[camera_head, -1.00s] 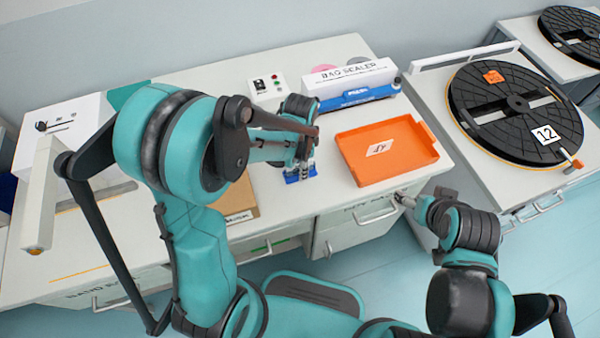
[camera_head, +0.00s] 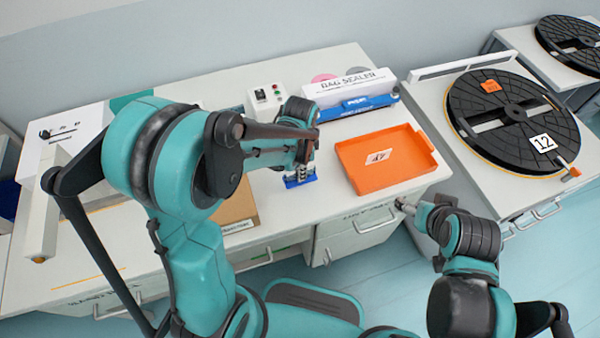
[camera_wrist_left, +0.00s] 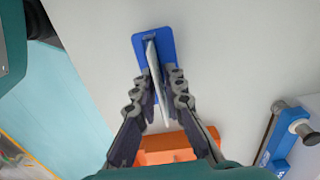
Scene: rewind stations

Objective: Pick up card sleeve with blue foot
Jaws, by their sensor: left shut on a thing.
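The card sleeve (camera_wrist_left: 156,75) is a thin pale upright piece in a blue foot (camera_wrist_left: 153,45), seen from above in the left wrist view. In the head view the blue foot (camera_head: 300,181) is on the white bench, left of the orange tray. My left gripper (camera_wrist_left: 158,90) is shut on the sleeve, one finger on each side. In the head view the left gripper (camera_head: 303,166) hides most of the sleeve. I cannot see whether the foot is touching the bench. My right gripper (camera_head: 402,205) is low by the bench's right front corner, and its fingers are unclear.
The orange tray (camera_head: 427,160) holds a flat label. Behind it is the bag sealer (camera_head: 350,90), and left of that a small switch box (camera_head: 265,97). A brown board (camera_head: 238,208) lies left of the foot. A big black reel (camera_head: 512,118) is on the right bench.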

